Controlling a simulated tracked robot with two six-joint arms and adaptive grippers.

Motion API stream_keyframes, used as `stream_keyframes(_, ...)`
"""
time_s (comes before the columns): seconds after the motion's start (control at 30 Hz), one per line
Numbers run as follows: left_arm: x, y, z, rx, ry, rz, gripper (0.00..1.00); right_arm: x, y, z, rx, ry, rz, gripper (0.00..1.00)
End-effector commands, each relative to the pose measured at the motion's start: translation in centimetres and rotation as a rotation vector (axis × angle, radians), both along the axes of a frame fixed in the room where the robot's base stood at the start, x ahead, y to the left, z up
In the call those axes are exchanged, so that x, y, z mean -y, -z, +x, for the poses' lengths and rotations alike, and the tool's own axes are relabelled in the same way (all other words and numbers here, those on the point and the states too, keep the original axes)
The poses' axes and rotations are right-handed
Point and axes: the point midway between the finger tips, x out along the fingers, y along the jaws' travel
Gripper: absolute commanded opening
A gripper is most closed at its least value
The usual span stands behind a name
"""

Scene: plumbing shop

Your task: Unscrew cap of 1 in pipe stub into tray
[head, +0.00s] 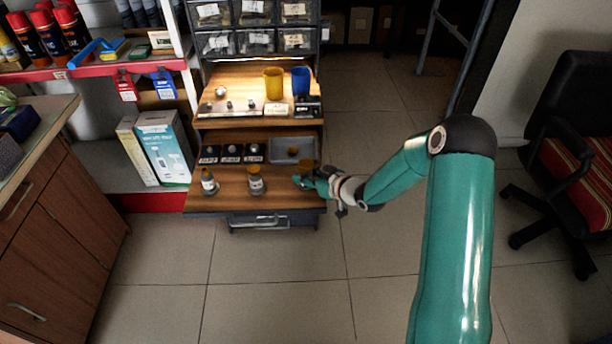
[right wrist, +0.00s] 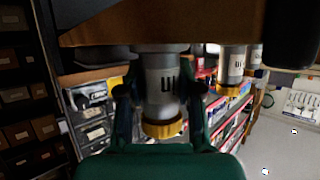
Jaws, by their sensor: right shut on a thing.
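My right gripper (head: 306,181) is at the right front of the wooden bench. In the right wrist view, which looks upside down, its two fingers (right wrist: 160,112) stand on both sides of a grey pipe stub (right wrist: 160,80) with dark lettering and a yellow cap (right wrist: 163,128). The gripper is shut on the cap; exact finger contact is hard to see. In the head view the cap (head: 307,168) shows above the fingers, and the stub is mostly hidden. The grey tray (head: 278,158) lies just behind, with a small yellowish piece (head: 292,151) in it. My left gripper is out of view.
A yellow cup (head: 273,84) and a blue cup (head: 301,80) stand on the upper shelf.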

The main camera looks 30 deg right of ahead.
Motion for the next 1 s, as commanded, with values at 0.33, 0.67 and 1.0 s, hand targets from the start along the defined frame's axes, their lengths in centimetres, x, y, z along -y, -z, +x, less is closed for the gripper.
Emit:
stream_keyframes(0.33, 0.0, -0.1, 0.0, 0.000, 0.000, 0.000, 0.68, 0.0, -0.6, 0.1, 0.005, -0.001, -0.002, 0.00)
stream_keyframes(0.67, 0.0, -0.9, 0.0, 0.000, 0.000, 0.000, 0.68, 0.0, -4.3, 0.1, 0.010, -0.001, -0.003, 0.00)
stream_keyframes(1.0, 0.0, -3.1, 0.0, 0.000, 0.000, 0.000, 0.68, 0.0, -13.1, 0.1, 0.011, 0.000, -0.004, 0.00)
